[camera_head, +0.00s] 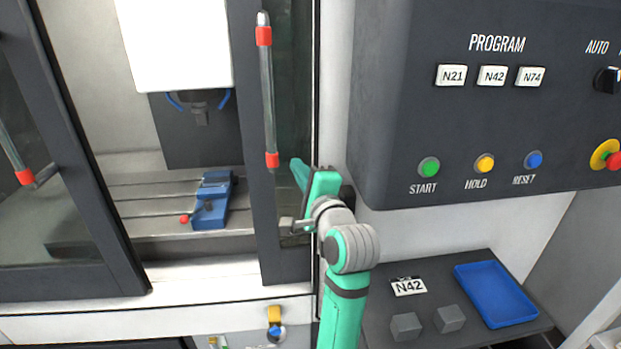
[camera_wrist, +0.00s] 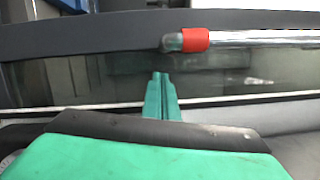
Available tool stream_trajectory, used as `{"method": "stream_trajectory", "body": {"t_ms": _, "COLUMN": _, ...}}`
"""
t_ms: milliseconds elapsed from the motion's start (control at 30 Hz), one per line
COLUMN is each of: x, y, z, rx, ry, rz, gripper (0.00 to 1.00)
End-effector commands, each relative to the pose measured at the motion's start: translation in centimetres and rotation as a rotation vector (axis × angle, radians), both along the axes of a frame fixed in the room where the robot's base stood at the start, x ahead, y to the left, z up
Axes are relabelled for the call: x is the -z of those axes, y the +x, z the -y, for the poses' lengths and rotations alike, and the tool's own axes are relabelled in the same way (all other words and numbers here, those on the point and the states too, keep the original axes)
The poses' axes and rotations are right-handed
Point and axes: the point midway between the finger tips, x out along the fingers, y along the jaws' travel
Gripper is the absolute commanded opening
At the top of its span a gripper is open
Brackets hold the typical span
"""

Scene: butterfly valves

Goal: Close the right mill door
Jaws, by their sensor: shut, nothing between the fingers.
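The right mill door (camera_head: 248,130) is a dark-framed glass panel, and a gap lies between it and the left door (camera_head: 75,150). My gripper (camera_head: 297,168) is at the right side of the right door, just right of the handle's lower end. In the wrist view, the shut fingers (camera_wrist: 160,85) point at the door's glass, with the handle's red end (camera_wrist: 195,40) beyond them. Nothing is between the fingers. I cannot tell whether they touch the door.
The control panel (camera_head: 480,125) juts out to the right of my gripper. A blue vise (camera_head: 213,200) stands inside the mill, seen through the gap.

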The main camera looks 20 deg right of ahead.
Motion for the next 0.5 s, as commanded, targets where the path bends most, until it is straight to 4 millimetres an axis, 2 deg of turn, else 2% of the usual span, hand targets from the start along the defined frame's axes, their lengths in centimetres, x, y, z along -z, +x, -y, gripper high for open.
{"method": "stream_trajectory", "body": {"t_ms": 33, "x": -0.2, "y": 0.2, "z": -0.8, "rx": -0.001, "ry": -0.003, "rz": 0.001, "gripper": 0.0}}
{"method": "stream_trajectory", "body": {"t_ms": 200, "x": -0.4, "y": 0.5, "z": -2.1, "rx": 0.0, "ry": -0.001, "rz": 0.0, "gripper": 0.0}}
{"method": "stream_trajectory", "body": {"t_ms": 500, "x": -0.5, "y": 0.6, "z": -2.6, "rx": 0.0, "ry": -0.001, "rz": 0.0, "gripper": 0.0}}
